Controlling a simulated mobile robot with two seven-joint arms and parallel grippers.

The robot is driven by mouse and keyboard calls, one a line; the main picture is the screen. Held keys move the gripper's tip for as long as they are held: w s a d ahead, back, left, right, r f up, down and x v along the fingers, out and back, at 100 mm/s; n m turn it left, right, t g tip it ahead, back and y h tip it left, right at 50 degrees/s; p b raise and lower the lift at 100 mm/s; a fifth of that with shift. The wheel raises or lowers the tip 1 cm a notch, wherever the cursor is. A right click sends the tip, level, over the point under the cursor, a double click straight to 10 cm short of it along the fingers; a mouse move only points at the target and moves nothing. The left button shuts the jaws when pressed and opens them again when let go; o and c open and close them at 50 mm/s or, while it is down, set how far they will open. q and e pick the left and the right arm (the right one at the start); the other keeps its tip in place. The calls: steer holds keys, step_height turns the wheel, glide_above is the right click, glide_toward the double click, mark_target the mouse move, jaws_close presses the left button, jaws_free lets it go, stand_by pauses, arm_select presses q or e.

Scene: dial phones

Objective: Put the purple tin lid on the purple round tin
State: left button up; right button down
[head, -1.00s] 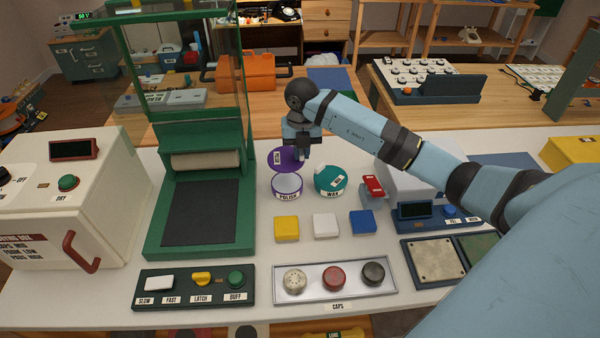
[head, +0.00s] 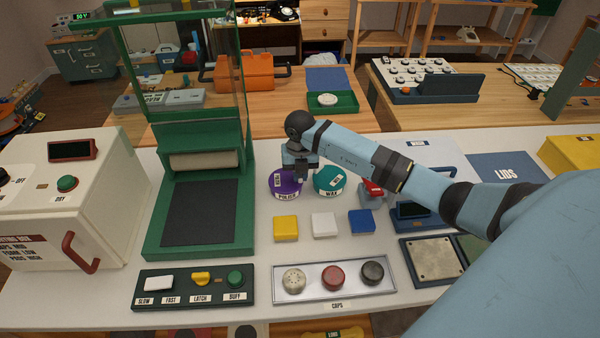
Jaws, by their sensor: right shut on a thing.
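The purple round tin (head: 285,194) with the POLISH label stands on the white bench, left of the teal WAX tin. The purple tin lid (head: 277,180) lies over the tin's top, and the pale inside of the tin is hidden. Whether the lid is fully seated cannot be told. My right gripper (head: 300,179) is at the right edge of the lid, shut on it, with its fingers pointing down. My left gripper is not in view.
The teal tin (head: 329,180) stands close on the right of my right gripper. Yellow (head: 286,228), white (head: 325,225) and blue (head: 361,221) blocks lie in front. A green-framed machine (head: 200,210) rises at left, and a caps tray (head: 335,280) lies nearer.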

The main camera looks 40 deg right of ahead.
steer(key=c, duration=1.1)
jaws_free()
steer(key=shift+f, duration=0.1)
steer(key=shift+c, duration=0.2)
steer(key=shift+r, duration=0.35)
step_height(320, 180, up, 12)
steer(key=shift+f, duration=0.15)
